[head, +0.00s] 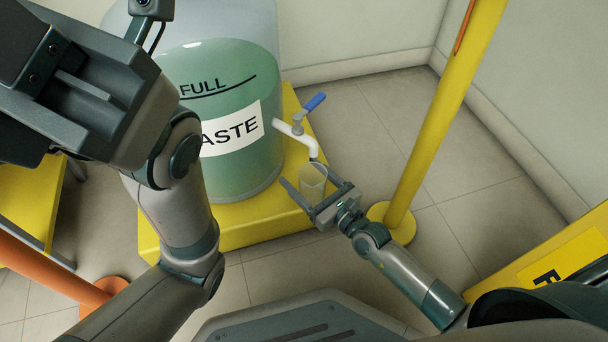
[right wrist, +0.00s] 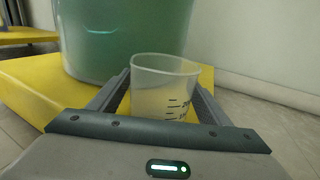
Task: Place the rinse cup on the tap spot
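The rinse cup (head: 312,180) is a clear, slightly yellowish cup with dark graduation marks. It stands upright right below the spout of the tap (head: 298,132), which has a white pipe and a blue lever. My right gripper (head: 307,175) has its fingers on either side of the cup, spread wider than it, with narrow gaps. The right wrist view also shows the cup (right wrist: 165,92) between the fingers. The cup's base and the tap spot are hidden, so I cannot tell if it rests on the platform. My left gripper (head: 85,100) is raised at upper left; its fingertips are not clearly visible.
A large green waste tank (head: 240,165) stands on a yellow platform (head: 265,222) behind the cup. A yellow post (head: 440,110) rises close to the right of my right gripper. An orange post (head: 50,268) stands at lower left, and a yellow panel (head: 565,258) at right.

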